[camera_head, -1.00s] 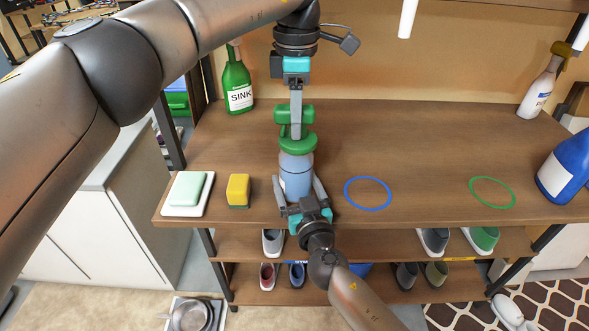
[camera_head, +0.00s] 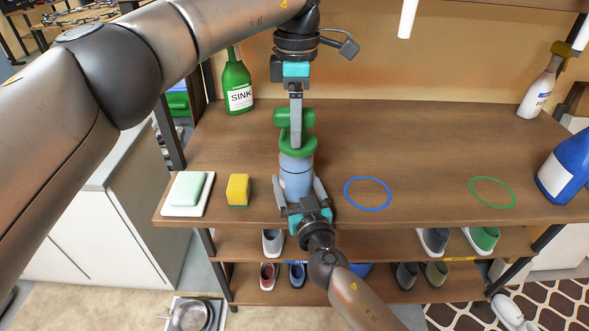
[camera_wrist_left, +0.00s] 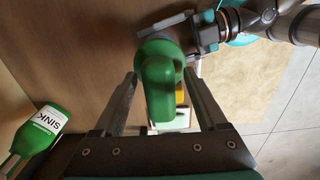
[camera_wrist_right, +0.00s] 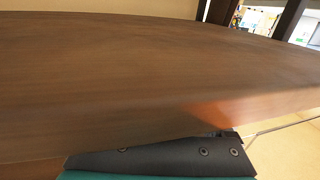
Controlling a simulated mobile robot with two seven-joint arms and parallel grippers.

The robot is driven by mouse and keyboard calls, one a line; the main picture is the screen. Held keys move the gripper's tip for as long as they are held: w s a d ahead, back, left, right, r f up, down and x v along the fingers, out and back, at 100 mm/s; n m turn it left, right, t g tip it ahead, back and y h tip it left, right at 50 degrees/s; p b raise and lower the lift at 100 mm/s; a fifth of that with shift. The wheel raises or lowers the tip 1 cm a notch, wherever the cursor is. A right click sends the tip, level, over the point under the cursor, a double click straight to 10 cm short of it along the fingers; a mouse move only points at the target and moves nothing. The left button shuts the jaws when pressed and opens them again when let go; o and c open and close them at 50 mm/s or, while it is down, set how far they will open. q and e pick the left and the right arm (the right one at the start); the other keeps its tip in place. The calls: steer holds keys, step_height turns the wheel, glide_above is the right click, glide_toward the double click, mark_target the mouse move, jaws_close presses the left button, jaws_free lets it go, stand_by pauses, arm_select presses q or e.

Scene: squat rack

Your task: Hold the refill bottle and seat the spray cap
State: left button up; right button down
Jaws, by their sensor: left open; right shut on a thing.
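The light-blue refill bottle (camera_head: 296,182) stands upright near the shelf's front edge. My right gripper (camera_head: 301,190) is shut on it low down, from the front. The green spray cap (camera_head: 298,146) is upright on top of the bottle, covering its neck; whether it is fully seated cannot be told. My left gripper (camera_head: 296,130) comes from above and behind, fingers at the cap's head. In the left wrist view its open fingers lie either side of the cap (camera_wrist_left: 158,90), with a gap visible. The right wrist view shows mostly shelf; the bottle is out of sight there.
On the shelf (camera_head: 420,140) are a soap dish (camera_head: 170,210), a yellow sponge (camera_head: 238,188), a green SINK bottle (camera_head: 237,85) and a white spray bottle (camera_head: 538,90). A blue bottle (camera_head: 565,170) is at the right. The blue ring (camera_head: 346,193) and green ring (camera_head: 471,190) are empty.

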arm_select(q)
steer(key=shift+s+r, duration=0.1)
steer(key=shift+r, duration=5.9)
arm_select(e)
jaws_free()
